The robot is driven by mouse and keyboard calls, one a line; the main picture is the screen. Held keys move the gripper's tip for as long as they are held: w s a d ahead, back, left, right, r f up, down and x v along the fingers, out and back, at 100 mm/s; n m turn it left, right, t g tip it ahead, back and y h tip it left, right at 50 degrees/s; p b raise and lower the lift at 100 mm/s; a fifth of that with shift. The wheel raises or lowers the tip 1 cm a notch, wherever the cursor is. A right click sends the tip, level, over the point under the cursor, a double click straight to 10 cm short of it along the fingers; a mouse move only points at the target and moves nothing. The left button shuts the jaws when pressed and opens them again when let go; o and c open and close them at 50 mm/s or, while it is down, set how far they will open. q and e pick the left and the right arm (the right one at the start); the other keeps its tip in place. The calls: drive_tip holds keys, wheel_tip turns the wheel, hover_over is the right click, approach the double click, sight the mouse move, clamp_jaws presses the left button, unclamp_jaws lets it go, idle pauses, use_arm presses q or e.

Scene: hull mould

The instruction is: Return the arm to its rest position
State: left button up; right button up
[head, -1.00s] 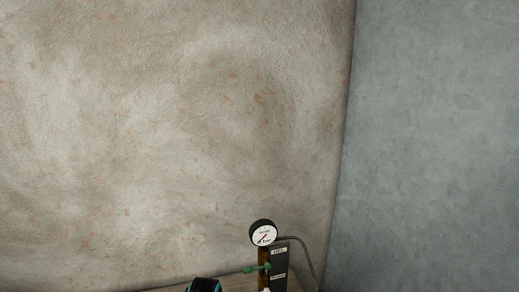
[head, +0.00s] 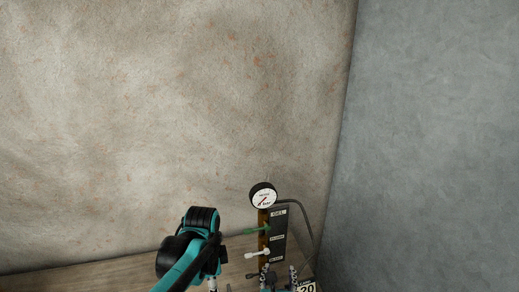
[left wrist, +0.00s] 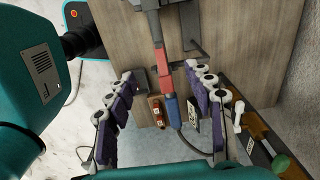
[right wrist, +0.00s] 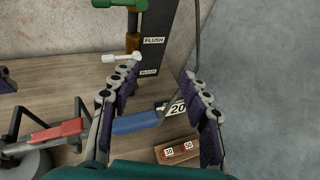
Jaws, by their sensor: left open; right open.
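In the head view, a teal and black link of my arm rises at the bottom left of centre. My right gripper (head: 279,273) shows partly at the bottom edge, in front of the valve panel. In the right wrist view my right gripper (right wrist: 162,68) is open, its purple-padded fingers apart with nothing held between them. In the left wrist view my left gripper (left wrist: 165,73) is open and empty above the wooden bench. A tool with red and blue parts (left wrist: 169,105) shows between and beyond its fingers, not gripped. The left gripper cannot be made out clearly in the head view.
A dial gauge (head: 263,195) tops the valve panel (head: 279,235), with a green handle (head: 256,230) and a white handle (head: 257,253). A wooden block marked 30 and 50 (right wrist: 178,150) and a card marked 20 (right wrist: 178,106) are near the right gripper. A rough wall stands behind.

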drive_tip(key=s+d+f+m+g+b, duration=0.45)
drive_tip(key=d+f+m+b, duration=0.6)
drive_tip(key=m, duration=0.75)
use_arm(q)
drive_tip(key=s+a+f+n+t+b, duration=0.2)
drive_tip(key=s+f+n+t+b, duration=0.1)
drive_tip(key=s+f+n, duration=0.2)
drive_tip(key=s+a+f+n+t+b, duration=0.3)
drive_tip(key=s+f+n+t+b, duration=0.1)
drive_tip(key=f+n, duration=0.5)
drive_tip(key=shift+s+f+n, duration=0.3)
drive_tip(key=shift+s+f, duration=0.3)
drive_tip(key=shift+s, duration=0.1)
use_arm(e)
drive_tip(key=s+d+f+m+g+y, duration=0.1)
drive_tip(key=s+f+m, duration=0.6)
drive_tip(key=m, duration=0.9)
drive_tip(key=shift+s+d+f+g+y, duration=0.15)
drive_tip(key=shift+s+d+g+y, duration=0.2)
drive_tip(key=shift+s+d, duration=0.25)
use_arm(q)
drive_tip(key=shift+a, duration=0.1)
